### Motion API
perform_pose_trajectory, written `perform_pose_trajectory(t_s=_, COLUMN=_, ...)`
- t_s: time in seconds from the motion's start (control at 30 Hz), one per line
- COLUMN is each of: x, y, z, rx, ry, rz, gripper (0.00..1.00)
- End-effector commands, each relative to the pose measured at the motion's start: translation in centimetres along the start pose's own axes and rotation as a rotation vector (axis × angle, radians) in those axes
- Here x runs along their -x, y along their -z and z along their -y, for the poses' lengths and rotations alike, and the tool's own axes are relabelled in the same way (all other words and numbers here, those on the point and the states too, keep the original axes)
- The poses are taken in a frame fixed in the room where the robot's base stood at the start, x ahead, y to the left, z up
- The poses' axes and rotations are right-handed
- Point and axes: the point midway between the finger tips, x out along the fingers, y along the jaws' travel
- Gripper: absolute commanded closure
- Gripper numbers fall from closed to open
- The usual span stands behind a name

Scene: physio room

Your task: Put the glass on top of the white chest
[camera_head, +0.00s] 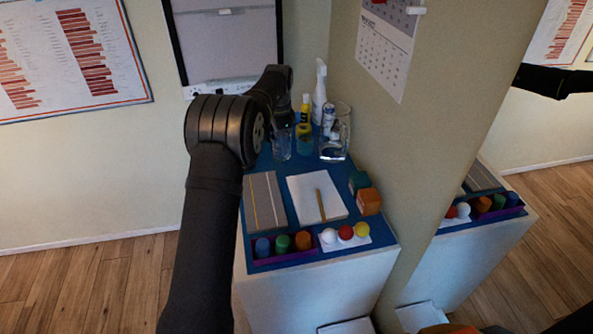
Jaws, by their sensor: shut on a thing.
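The white chest (305,293) stands in the middle of the view, with a blue surface on its top. My gripper (282,124) is at the back left of the chest top, pointing down and partly hidden by my own arm. It is shut on a clear glass (281,147), which looks upright. The glass is over the back left part of the blue top. I cannot tell whether its base touches the surface.
In front lie a grey notebook (264,202), white paper (308,187), colored blocks (368,201) and a purple tray (277,259). A wall bounds the right.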

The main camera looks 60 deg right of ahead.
Motion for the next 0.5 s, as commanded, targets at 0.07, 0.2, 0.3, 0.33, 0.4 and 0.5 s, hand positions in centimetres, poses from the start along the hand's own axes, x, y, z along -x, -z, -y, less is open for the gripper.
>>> perform_pose_trajectory(t_s=0.07, x=0.1, y=3.7, z=-1.5, rx=-0.04, ry=0.002, rz=-0.001, gripper=0.71)
perform_pose_trajectory(t_s=0.2, x=0.4, y=8.0, z=-3.7, rx=-0.086, ry=0.002, rz=-0.001, gripper=0.71)
perform_pose_trajectory(t_s=0.3, x=0.5, y=9.8, z=-4.7, rx=-0.105, ry=0.001, rz=0.0, gripper=0.71)
perform_pose_trajectory(t_s=0.33, x=0.5, y=10.1, z=-4.9, rx=-0.109, ry=0.001, rz=0.0, gripper=0.71)
perform_pose_trajectory(t_s=0.4, x=0.3, y=10.4, z=-4.9, rx=-0.114, ry=0.001, rz=0.0, gripper=0.71)
perform_pose_trajectory(t_s=0.5, x=-0.4, y=10.0, z=-4.0, rx=-0.114, ry=0.0, rz=0.001, gripper=0.71)
